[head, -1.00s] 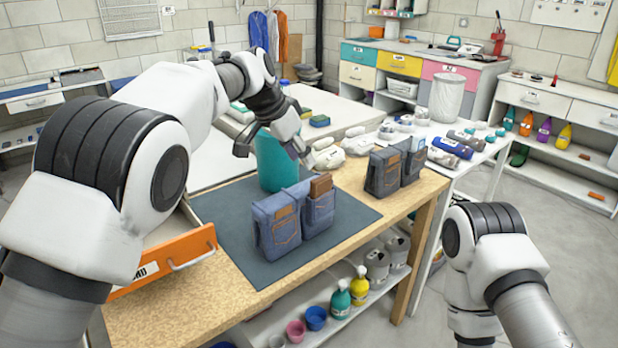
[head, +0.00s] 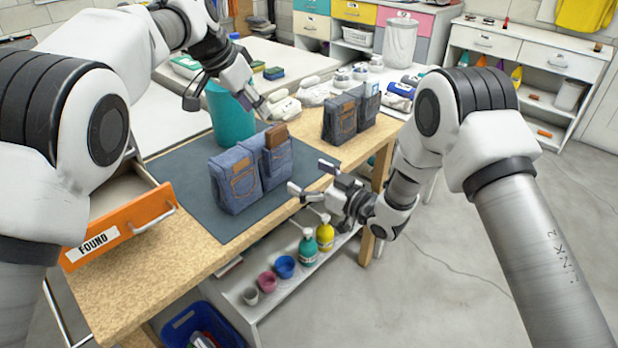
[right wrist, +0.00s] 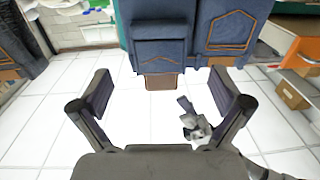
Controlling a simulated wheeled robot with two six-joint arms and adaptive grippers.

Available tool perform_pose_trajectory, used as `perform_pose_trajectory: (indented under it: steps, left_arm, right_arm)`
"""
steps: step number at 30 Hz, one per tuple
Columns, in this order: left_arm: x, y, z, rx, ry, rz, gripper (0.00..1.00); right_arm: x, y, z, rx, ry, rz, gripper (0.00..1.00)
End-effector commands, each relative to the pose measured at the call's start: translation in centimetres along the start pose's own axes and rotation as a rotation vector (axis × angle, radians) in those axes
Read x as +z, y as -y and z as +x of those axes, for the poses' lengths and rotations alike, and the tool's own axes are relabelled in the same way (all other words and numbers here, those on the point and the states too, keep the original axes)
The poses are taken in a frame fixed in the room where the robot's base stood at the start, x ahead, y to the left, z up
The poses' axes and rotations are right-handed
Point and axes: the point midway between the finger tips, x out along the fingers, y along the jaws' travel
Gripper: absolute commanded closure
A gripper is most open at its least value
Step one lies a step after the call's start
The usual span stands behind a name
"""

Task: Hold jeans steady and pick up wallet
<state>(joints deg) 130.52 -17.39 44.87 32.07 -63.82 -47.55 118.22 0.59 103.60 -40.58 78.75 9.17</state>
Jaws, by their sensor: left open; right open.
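The blue jeans (head: 232,182) stand as two folded bundles on the dark mat. The brown wallet (head: 274,136) sticks out at the top of the right bundle. In the right wrist view the jeans (right wrist: 165,50) hang at the top and the wallet (right wrist: 161,82) shows between the spread fingers, farther off. My left gripper (head: 227,100) is open behind and above the jeans, in front of the teal cylinder. My right gripper (head: 309,178) is open and empty off the table's front edge, right of the jeans and apart from them.
Dark jeans (head: 340,118) stand at the table's right end. An orange drawer (head: 115,225) labelled FOUND is open at left. Bottles (head: 308,246) and cups stand on the shelf below the table.

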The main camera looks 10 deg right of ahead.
Motion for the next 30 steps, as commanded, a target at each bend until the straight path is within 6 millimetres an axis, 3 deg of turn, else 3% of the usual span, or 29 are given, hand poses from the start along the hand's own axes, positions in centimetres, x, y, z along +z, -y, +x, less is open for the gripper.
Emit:
perform_pose_trajectory:
  steps: [12, 22, 23, 28, 29, 30]
  left_arm:
    - [0.0, 0.0, 0.0, 0.0, 0.0, 0.0, 0.58]
    - [0.0, 0.0, 0.0, 0.0, 0.0, 0.0, 0.58]
    - [0.0, 0.0, 0.0, 0.0, 0.0, 0.0, 0.58]
    - [0.0, 0.0, 0.0, 0.0, 0.0, 0.0, 0.58]
    - [0.0, 0.0, 0.0, 0.0, 0.0, 0.0, 0.58]
    - [0.0, 0.0, 0.0, 0.0, 0.0, 0.0, 0.58]
  right_arm:
    - [0.0, 0.0, 6.6, 0.0, 0.0, -0.002, 0.0]
    - [0.1, 0.0, 7.5, 0.002, 0.002, 0.002, 0.0]
    - [0.1, 0.0, 7.5, 0.002, 0.002, 0.002, 0.07]
    - [0.1, 0.0, 7.5, 0.002, 0.002, 0.001, 0.67]
    - [0.1, 0.0, 7.5, 0.002, 0.002, 0.001, 0.74]
    - [0.1, 0.0, 7.5, 0.002, 0.002, 0.001, 0.74]
